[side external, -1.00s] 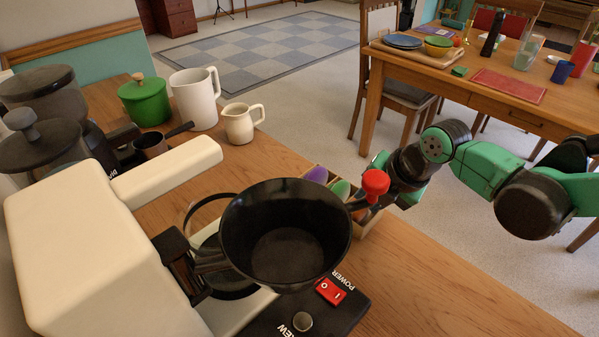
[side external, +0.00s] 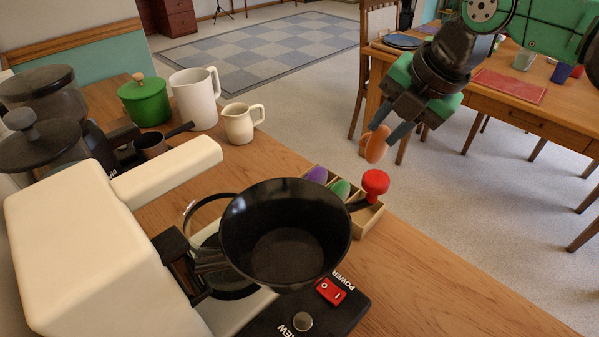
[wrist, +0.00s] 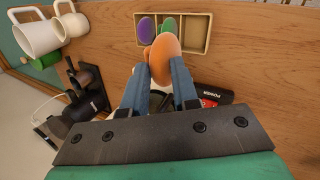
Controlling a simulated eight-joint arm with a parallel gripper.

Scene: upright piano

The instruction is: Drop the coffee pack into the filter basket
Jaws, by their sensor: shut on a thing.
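My gripper (side external: 387,131) is shut on an orange coffee pack (side external: 376,146). It holds the pack in the air to the upper right of the filter basket, apart from it. In the wrist view the orange pack (wrist: 164,62) sits between the two blue-grey fingertips (wrist: 163,84). The black filter basket (side external: 284,238) is open at the top and looks empty inside. It sits swung out from the cream coffee machine (side external: 90,245). In the wrist view the basket is mostly hidden behind the fingers and pack.
A wooden tray (side external: 371,218) holds a purple pack (side external: 317,175) and a green pack (side external: 341,189). A red knob (side external: 375,182) sticks up beside it on the basket's handle. A white pitcher (side external: 195,98), cream mug (side external: 241,122) and green pot (side external: 145,101) stand at the back. Counter space at right is clear.

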